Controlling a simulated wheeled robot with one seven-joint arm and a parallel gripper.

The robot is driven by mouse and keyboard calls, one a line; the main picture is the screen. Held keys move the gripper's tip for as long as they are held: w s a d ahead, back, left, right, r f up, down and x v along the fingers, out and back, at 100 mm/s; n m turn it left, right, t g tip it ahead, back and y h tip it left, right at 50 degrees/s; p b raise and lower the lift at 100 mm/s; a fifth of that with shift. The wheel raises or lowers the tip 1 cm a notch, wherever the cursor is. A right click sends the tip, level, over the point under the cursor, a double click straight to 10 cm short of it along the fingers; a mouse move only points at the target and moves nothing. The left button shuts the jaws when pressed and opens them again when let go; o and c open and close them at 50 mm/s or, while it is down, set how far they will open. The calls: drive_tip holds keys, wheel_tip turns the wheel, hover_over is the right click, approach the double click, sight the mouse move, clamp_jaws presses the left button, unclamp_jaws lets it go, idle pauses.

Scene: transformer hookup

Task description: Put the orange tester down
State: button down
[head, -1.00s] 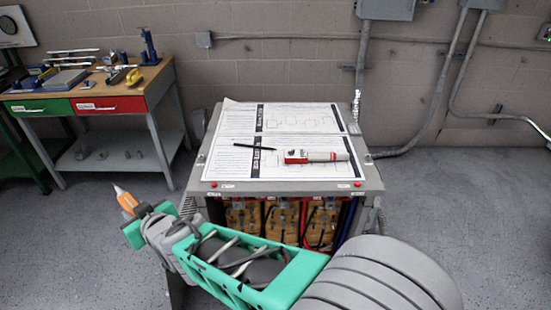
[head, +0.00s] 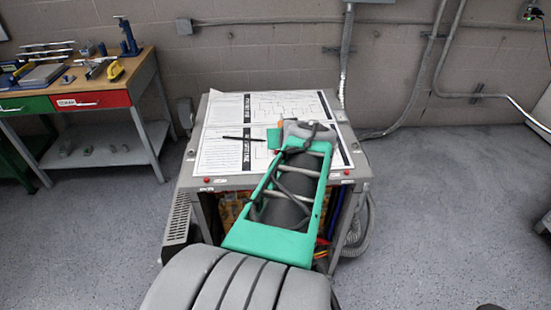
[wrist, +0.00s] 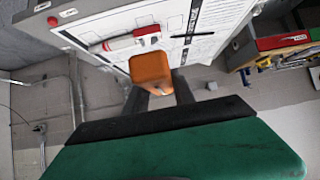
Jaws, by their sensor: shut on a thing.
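The orange tester (wrist: 151,70) is held between the dark fingers of my gripper (wrist: 157,92) in the wrist view. Only its blocky orange end shows there. In the head view a small bit of the orange tester (head: 281,122) shows at the far end of my arm, over the transformer cabinet's top. My gripper is mostly hidden there behind my green wrist housing. I cannot tell whether the tester touches the papers on the top.
Printed diagram sheets (head: 222,145) cover the cabinet top (head: 195,182). A black pen (head: 243,138) lies on them. A red and white tester (wrist: 130,40) lies there too, hidden by my arm in the head view. A workbench (head: 140,82) with tools stands left.

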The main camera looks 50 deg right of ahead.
drive_tip(key=p+x, duration=0.1)
drive_tip(key=x, duration=0.5)
drive_tip(key=a+f+p+x, duration=0.1)
drive_tip(key=p+x, duration=0.1)
drive_tip(key=x, duration=0.4)
drive_tip(key=p+x, duration=0.1)
drive_tip(key=x, duration=0.5)
drive_tip(key=shift+w+a+f+p, duration=0.1)
drive_tip(key=shift+a+f+p, duration=0.25)
drive_tip(key=shift+f, duration=0.25)
